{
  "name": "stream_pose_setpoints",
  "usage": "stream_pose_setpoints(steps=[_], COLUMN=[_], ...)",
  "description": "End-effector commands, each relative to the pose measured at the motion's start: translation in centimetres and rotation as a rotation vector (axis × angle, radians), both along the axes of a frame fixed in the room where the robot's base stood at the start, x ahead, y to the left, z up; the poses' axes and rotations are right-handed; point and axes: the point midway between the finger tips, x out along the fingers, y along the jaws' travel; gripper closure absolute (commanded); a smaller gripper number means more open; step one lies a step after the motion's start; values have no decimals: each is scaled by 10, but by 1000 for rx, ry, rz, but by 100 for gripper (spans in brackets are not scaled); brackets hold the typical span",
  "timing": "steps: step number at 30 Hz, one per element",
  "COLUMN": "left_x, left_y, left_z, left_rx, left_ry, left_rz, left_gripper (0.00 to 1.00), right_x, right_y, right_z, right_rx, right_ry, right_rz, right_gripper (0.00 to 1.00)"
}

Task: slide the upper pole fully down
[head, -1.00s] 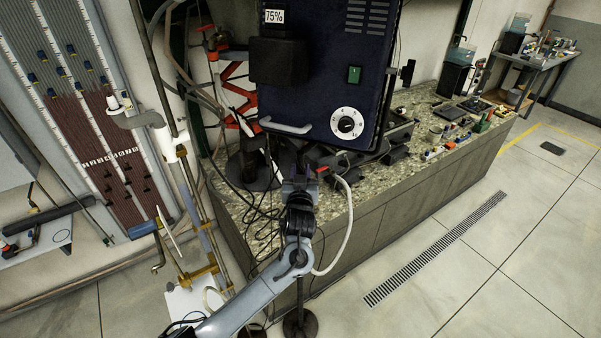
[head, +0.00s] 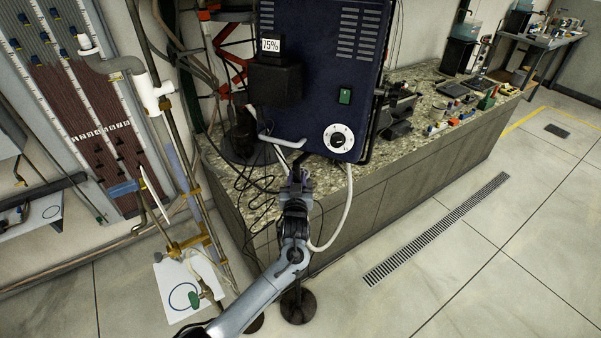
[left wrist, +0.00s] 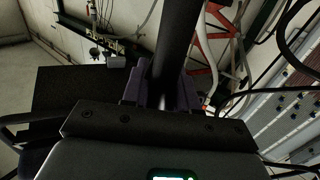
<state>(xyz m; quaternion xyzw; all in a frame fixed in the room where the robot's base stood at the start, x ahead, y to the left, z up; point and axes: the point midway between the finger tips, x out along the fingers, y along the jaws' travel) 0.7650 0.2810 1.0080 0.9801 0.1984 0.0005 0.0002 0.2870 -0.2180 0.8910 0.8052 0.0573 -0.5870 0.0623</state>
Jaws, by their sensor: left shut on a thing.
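In the head view my left gripper (head: 298,183) is just below the dark blue box, its arm rising from the bottom edge. In the left wrist view the left gripper (left wrist: 165,92) is shut around the dark upper pole (left wrist: 178,40). The blue box (head: 318,110), with a dial and a 75% label, hangs directly above the gripper. A round dark base (head: 298,308) stands on the floor below. My arm hides most of the pole between box and base, and any joint or clamp there. The right gripper is in neither view.
A speckled bench (head: 365,150) stands behind the box, with small items along its far part. A white hose (head: 345,205) loops beside my gripper. Pipes and a brass-fitted frame (head: 195,245) stand at the left. The floor at right, with a drain grate (head: 435,240), is clear.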

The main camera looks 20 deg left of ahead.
Motion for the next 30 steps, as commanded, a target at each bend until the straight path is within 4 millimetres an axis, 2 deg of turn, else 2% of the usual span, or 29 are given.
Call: stream_pose_setpoints(steps=[1, 6, 22, 23, 24, 26, 30], left_x=[-1, -1, -1, -2, -1, -1, -1], left_y=[0, 0, 1, 1, 1, 1, 0], left_z=[-22, -36, -43, -43, -43, -41, -38], left_rx=[-2, 0, 0, 0, -1, 0, 0], left_ry=[18, 16, 18, 18, 17, 14, 9], left_rz=[0, 0, 1, 1, 1, 1, 1], left_gripper=[100, 100, 100, 67, 61, 52, 52], right_x=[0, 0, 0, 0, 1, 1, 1], right_y=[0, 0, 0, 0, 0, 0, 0], right_z=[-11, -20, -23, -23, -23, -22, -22], right_rx=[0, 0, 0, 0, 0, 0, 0], right_ry=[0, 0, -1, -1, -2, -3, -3], right_rz=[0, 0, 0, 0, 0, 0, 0], right_gripper=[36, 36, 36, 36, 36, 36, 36])
